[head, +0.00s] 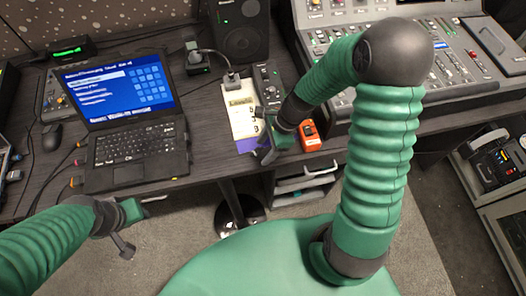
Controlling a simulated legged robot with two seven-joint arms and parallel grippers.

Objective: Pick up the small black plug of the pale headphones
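A pale curved band (484,138) on the rack at the far right may be the headphones; I cannot tell for sure. I cannot make out the small black plug. My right gripper (264,134) is over the front edge of the desk, beside a yellow and white sheet. Its dark fingers look spread apart, with nothing visible between them. My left gripper (130,228) is low at the left, in front of the desk and below the laptop. It is small and dark here, and I cannot tell how far its fingers are apart.
An open laptop (128,122) stands on the desk (205,150). A paper sheet (243,112) and an orange device (310,135) lie near my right gripper. A speaker (240,28) is behind, and a mixing console (345,40) fills the right. My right arm hides part of the console.

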